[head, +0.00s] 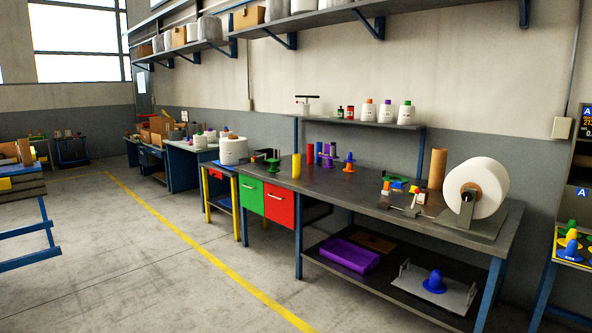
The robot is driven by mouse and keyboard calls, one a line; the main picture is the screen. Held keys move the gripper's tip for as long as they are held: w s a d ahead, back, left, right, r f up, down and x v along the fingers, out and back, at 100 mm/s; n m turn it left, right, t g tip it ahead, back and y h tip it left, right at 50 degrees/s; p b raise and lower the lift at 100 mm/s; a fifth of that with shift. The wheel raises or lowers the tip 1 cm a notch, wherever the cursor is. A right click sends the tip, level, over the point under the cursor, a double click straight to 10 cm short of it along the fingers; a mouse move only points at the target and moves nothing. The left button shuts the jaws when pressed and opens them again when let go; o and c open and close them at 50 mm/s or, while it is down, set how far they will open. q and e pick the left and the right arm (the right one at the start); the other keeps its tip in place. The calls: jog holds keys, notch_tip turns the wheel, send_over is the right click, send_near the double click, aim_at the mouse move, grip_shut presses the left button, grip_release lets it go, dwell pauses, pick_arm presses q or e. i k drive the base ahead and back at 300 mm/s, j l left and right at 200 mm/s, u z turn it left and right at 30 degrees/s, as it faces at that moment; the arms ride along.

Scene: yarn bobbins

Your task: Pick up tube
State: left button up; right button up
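Several upright tubes stand on the dark workbench (370,195) in the head view. A yellow tube (296,166) stands near the bench's front edge at the left. A red tube (310,153) stands behind it, with a blue or purple tube (319,154) close beside the red one. A tall brown cardboard tube (437,168) stands towards the right, beside the large white roll. I cannot tell which tube the task means. Neither of my grippers shows in this view.
A white roll (477,189) sits on a stand at the bench's right end. A purple tray (350,255) lies on the lower shelf. The floor in front (180,270) is clear.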

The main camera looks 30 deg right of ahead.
aim_at(296, 158)
jog(key=i+l+z, duration=0.3)
jog(key=i, duration=0.35)
jog(key=i+l+z, duration=0.3)
jog(key=i, duration=0.35)
jog(key=i+z, duration=0.25)
jog(key=i, duration=0.4)
